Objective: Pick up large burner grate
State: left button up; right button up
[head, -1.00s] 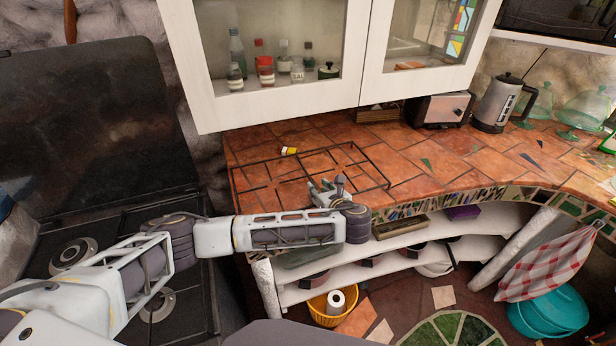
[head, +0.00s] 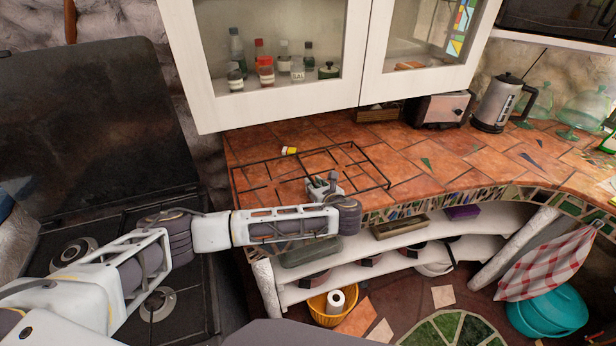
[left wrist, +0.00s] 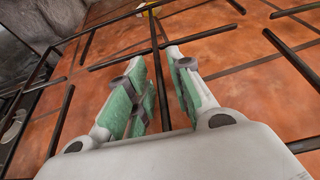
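The large burner grate (head: 371,164) is a thin black metal frame with crossbars, lying flat on the orange tiled counter. My left gripper (head: 325,182) is over the grate's front edge, near its middle. In the left wrist view, a dark bar of the grate (left wrist: 154,35) runs lengthwise between the two green-padded fingers of the left gripper (left wrist: 172,58). The fingers stand apart with a narrow gap, and tile shows between them. I cannot tell whether either finger touches the bar. My right gripper is not in view.
A small yellow-and-white item (head: 289,150) lies at the grate's back edge. White wall cabinets (head: 260,108) hang over the counter's back. A toaster (head: 443,108) and kettle (head: 497,104) stand to the right. A stove (head: 110,230) is at left. The counter right of the grate is mostly clear.

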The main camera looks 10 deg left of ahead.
pick_arm(q)
grip_shut()
jog(key=shift+r, duration=0.1)
jog(key=shift+w+r, duration=0.1)
notch_tip(320, 180, up, 10)
dwell(0.9)
dwell(0.5)
